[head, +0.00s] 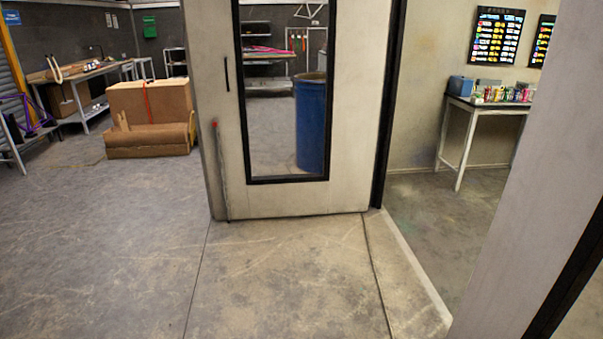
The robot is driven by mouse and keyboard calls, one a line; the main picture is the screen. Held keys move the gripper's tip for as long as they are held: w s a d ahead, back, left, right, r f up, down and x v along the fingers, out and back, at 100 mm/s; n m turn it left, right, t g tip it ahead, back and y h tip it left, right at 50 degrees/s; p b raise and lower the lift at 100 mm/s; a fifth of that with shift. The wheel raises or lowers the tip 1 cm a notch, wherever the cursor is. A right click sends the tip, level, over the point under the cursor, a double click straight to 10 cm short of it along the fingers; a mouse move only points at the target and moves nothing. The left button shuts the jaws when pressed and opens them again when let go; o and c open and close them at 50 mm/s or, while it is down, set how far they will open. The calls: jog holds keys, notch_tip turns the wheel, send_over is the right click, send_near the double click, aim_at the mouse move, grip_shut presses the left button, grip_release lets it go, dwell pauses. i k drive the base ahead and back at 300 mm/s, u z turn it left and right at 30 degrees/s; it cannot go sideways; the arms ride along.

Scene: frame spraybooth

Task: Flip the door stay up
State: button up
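The door stay (221,170) is a thin grey rod at the lower left of the pale door (350,150). It runs close to upright along the door face, with a red tip at its top end. Its lower end reaches the door's bottom edge, near the floor; I cannot tell whether it touches the floor. The door stands open, with a tall black-framed window and a dark vertical handle (226,74) above the stay. My gripper is not in view.
Open concrete floor (290,270) lies before the door. A pale wall panel (545,170) stands close at the right. A blue barrel (311,120) shows through the window. Cardboard boxes (150,118) stand at the left; a paint table (490,105) stands beyond the doorway.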

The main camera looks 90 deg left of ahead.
aim_at(214, 124)
jog(key=u, duration=3.45)
jog(key=i, duration=1.15)
jog(key=u, duration=0.25)
jog(key=i, duration=2.4)
jog(key=z, duration=0.1)
